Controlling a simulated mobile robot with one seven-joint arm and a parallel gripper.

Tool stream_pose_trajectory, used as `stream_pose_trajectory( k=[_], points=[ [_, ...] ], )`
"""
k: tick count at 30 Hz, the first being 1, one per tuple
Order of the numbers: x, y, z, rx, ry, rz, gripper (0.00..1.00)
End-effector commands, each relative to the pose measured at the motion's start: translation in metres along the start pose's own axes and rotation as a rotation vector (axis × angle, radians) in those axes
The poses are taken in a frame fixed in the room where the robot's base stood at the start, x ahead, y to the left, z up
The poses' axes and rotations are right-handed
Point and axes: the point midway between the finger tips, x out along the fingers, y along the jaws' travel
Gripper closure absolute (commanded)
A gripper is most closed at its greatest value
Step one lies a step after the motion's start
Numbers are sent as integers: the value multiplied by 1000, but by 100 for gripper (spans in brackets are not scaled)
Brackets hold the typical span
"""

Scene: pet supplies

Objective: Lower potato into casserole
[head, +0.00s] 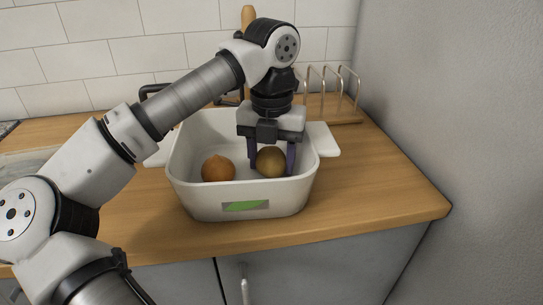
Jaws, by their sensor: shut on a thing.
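The casserole (190,193) is a white rectangular dish with side handles and a green patch on its front, standing on the wooden counter. The potato (270,162) is a brownish round thing in the right part of the dish. My gripper (271,164) points straight down into the dish and is shut on the potato, with one dark finger on each side of it. The potato is inside the rim; I cannot tell whether it touches the dish floor. An orange-brown round thing (218,169) lies in the left part of the dish, apart from the potato.
A wire rack (330,92) on a wooden base stands behind the dish to the right. A dark-handled item (156,91) stands partly hidden behind my arm. The wooden counter (385,205) is clear right of the dish, up to a grey wall (465,110).

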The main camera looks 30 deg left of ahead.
Motion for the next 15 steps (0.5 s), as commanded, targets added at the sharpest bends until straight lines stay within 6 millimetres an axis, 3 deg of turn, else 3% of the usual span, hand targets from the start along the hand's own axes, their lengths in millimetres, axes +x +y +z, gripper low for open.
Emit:
stream_pose_trajectory(
  k=[10, 11, 15],
  points=[
    [2, 0, 0, 0, 0, 0, 75],
    [2, 0, 0, 0, 0, 0, 44],
    [2, 0, 0, 0, 0, 0, 26]
  ],
)
